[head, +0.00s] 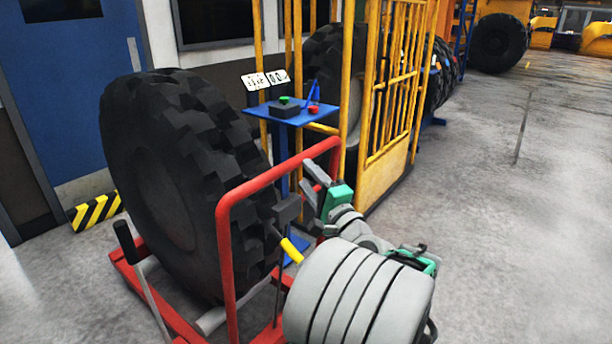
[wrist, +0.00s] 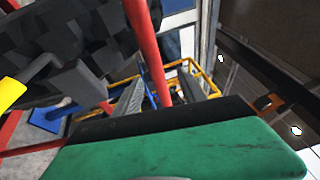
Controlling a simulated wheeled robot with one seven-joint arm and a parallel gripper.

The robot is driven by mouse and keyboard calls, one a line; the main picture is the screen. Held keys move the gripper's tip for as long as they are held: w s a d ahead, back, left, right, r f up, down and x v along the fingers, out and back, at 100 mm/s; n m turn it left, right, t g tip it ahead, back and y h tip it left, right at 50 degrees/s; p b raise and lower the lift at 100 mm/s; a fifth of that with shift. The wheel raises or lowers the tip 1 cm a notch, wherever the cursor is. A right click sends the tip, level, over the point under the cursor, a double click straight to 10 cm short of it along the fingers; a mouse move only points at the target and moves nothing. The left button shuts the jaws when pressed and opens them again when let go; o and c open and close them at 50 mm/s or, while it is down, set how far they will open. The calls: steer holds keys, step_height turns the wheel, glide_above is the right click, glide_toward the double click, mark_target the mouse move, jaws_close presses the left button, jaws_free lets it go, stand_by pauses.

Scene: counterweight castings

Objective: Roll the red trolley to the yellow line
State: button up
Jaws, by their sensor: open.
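The red trolley (head: 224,240) stands in front of me and carries a large black tyre (head: 180,180) upright. Its red tube frame also shows in the wrist view (wrist: 146,45). My gripper (head: 312,183) is at the right upright of this frame, just below the top corner. In the wrist view my gripper (wrist: 160,95) is open, with the red tube between its two grey fingers. I cannot tell whether either finger touches the tube. I cannot make out a yellow line on the floor with certainty.
A blue stand (head: 290,114) with buttons is just behind the frame. A yellow cage (head: 385,150) stands beyond it. A yellow-black striped block (head: 95,211) lies by the blue door (head: 62,90). A yellow-gripped lever (head: 291,250) is near my arm. The grey floor (head: 510,210) at right is clear.

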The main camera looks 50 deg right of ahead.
mark_target(293, 169)
steer(key=w+a+f+n+t+y+b, duration=0.1)
steer(key=w+a+n+y+b, duration=0.2)
steer(key=b, duration=0.5)
steer(key=d+m+h, duration=0.1)
steer(key=d+r+m+g+h+p, duration=0.1)
steer(key=d+h, duration=0.1)
steer(key=shift+s, duration=0.1)
steer(key=shift+f+m, duration=0.1)
steer(key=shift+m, duration=0.4)
steer(key=shift+w, duration=0.4)
steer(key=x, duration=0.7)
steer(key=shift+b, duration=0.3)
jaws_close()
